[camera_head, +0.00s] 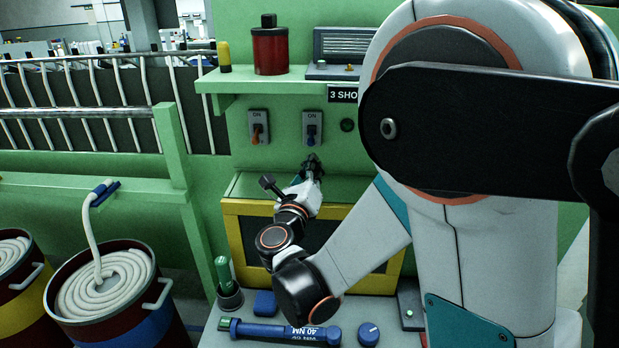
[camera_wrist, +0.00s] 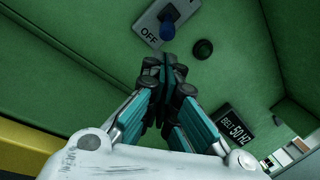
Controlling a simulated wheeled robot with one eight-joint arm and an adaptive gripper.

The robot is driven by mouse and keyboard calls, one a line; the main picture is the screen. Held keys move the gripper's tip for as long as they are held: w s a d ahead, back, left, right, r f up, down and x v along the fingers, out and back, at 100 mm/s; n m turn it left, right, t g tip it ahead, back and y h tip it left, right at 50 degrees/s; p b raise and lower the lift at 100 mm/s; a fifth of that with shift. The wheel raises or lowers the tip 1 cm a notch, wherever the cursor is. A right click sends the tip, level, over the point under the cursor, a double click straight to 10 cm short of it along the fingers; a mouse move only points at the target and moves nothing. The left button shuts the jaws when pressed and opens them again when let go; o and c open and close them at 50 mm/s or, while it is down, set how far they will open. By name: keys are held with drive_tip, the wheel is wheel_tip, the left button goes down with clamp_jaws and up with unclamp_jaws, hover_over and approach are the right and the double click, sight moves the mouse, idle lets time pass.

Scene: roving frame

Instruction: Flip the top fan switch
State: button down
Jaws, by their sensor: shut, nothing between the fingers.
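Two grey switch plates marked ON are on the green wall panel. The left switch (camera_head: 258,127) has an orange lever and the right switch (camera_head: 312,128) has a blue lever. Both levers appear to point down. No readable label tells me which is the fan switch. My gripper (camera_head: 313,162) is shut and empty, just below the right switch. In the wrist view, the closed fingertips (camera_wrist: 166,62) lie just below the blue lever (camera_wrist: 167,29), beside the word OFF. I cannot tell whether they touch it.
A dark round knob (camera_head: 347,125) is right of the switches. A green shelf (camera_head: 285,85) above holds a red canister (camera_head: 270,48). A yellow-framed box (camera_head: 240,225) is under my arm. A "BELT 50 HZ" sign (camera_wrist: 235,129) is at lower right in the wrist view.

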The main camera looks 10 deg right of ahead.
sight(311, 139)
drive_tip(key=shift+x, duration=2)
